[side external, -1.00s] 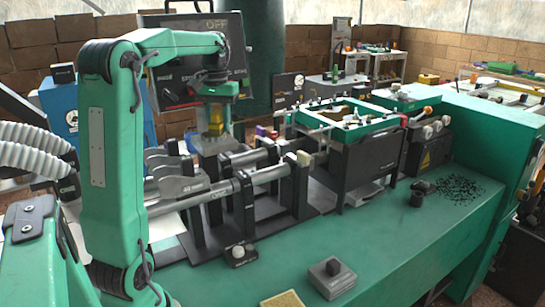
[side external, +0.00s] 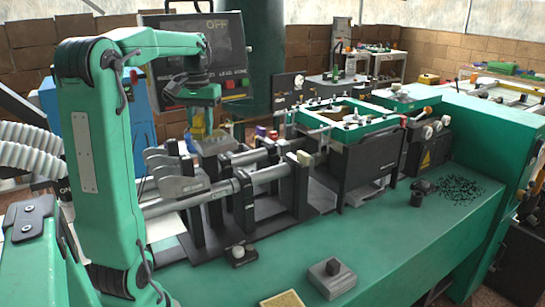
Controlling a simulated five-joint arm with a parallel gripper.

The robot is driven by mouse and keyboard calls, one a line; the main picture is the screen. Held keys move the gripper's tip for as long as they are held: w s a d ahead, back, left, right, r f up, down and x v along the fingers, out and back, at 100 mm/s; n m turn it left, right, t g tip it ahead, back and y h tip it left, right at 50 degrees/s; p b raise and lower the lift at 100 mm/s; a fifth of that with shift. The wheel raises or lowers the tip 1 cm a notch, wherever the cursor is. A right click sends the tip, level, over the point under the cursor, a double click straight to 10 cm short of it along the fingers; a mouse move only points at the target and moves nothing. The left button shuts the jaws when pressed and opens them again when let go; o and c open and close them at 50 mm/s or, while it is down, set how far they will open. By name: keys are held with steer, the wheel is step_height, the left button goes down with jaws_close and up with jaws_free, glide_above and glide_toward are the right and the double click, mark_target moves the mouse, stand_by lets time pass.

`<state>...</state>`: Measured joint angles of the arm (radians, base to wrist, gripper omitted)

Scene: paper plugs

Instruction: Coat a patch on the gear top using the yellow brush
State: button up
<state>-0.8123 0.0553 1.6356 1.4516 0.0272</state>
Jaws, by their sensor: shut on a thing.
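My gripper (side external: 202,124) hangs from the green wrist at the left of centre, over the far side of the grey roller frame. It is shut on the yellow brush (side external: 198,119), of which only a small yellowish part shows among the fingers. The brush's tip is too small to make out. I cannot pick out the gear top for sure; the area below my gripper is small and partly hidden by grey metal parts.
A grey and black roller frame (side external: 247,207) stands in front of my gripper. A black box with a green top frame (side external: 345,165) is to its right. A grey block (side external: 332,279) and a yellow pad (side external: 283,299) lie on the green bench (side external: 400,240), whose front right is mostly clear.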

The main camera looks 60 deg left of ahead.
steer(key=shift+w+a, duration=0.25)
steer(key=shift+a, duration=0.1)
steer(key=shift+w, duration=3.15)
steer(key=shift+s+r, duration=0.1)
steer(key=shift+s, duration=3.3)
steer(key=shift+w+r, duration=0.1)
steer(key=shift+r, duration=3.85)
steer(key=w+d+f, duration=0.1)
steer(key=w+d, duration=0.1)
steer(key=w+d+f+m, duration=0.1)
steer(key=w+f, duration=0.1)
steer(key=w+d+f+m, duration=0.1)
steer(key=w+d+f, duration=0.1)
steer(key=shift+w+d+f, duration=0.15)
steer(key=shift+w+d, duration=0.1)
steer(key=shift+d, duration=0.1)
steer(key=w+d+f+m, duration=0.3)
steer(key=d+f, duration=0.4)
steer(key=d, duration=0.4)
steer(key=w+d+f+m, duration=0.4)
steer(key=d+f, duration=0.4)
steer(key=d, duration=0.4)
steer(key=shift+d, duration=0.15)
